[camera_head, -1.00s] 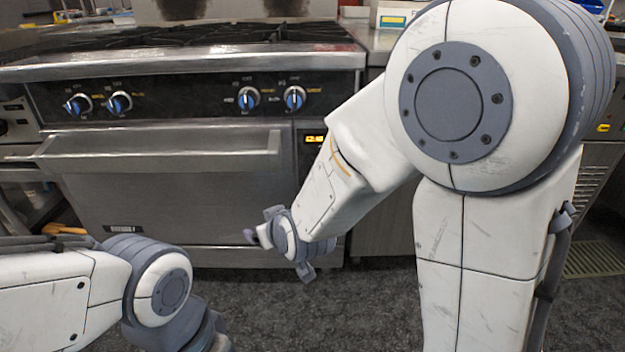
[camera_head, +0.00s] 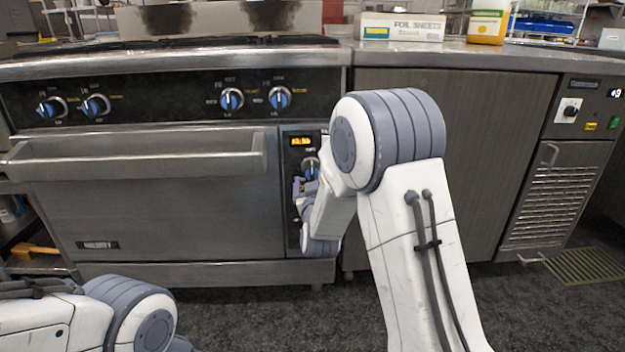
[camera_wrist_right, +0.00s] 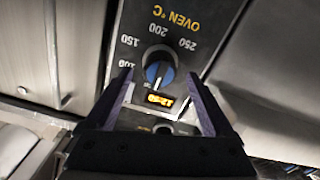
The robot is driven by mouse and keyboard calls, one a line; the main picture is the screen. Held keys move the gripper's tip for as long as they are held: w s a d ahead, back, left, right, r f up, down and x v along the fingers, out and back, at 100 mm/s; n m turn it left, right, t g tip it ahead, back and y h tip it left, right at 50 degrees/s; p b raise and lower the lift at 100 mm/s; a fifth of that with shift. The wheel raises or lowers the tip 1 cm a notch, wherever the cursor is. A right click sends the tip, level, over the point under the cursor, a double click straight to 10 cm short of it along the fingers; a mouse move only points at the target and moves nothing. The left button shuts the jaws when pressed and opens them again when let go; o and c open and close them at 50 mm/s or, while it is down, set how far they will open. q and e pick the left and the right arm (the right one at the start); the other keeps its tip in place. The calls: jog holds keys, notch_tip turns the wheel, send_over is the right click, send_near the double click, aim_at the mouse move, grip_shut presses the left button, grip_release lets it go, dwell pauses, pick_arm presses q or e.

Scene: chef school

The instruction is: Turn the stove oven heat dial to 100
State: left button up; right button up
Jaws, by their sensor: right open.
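The oven heat dial (camera_head: 310,168) is a round knob with a blue face, on the stove's narrow right panel below the lit clock display (camera_head: 302,142). In the right wrist view the dial (camera_wrist_right: 159,68) sits under the "OVEN °C" label, with 100, 150, 200 and 250 marked around it. Its exact setting is hard to read. My right gripper (camera_wrist_right: 159,77) is open, its dark fingertips on either side of the dial in that view; contact cannot be told. In the head view the right gripper (camera_head: 303,188) is partly hidden by my forearm. My left gripper is out of view.
Several blue burner knobs (camera_head: 231,100) line the stove's upper panel. The oven door handle (camera_head: 140,155) juts out left of the dial. A grey cabinet (camera_head: 480,150) stands to the right, with a foil sheets box (camera_head: 402,27) on the counter above.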

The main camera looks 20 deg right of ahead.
aim_at(312, 175)
jog(key=shift+b+x, duration=0.3)
jog(key=shift+x, duration=1.35)
jog(key=shift+c, duration=0.4)
jog(key=c, duration=1.3)
jog(key=shift+m, duration=0.3)
jog(key=m+b, duration=0.2)
jog(key=m, duration=0.3)
jog(key=shift+f+m, duration=0.1)
jog(key=shift+m, duration=0.2)
jog(key=m+b, duration=0.2)
jog(key=m, duration=0.3)
jog(key=shift+a+m, duration=0.1)
jog(key=shift+m, duration=0.2)
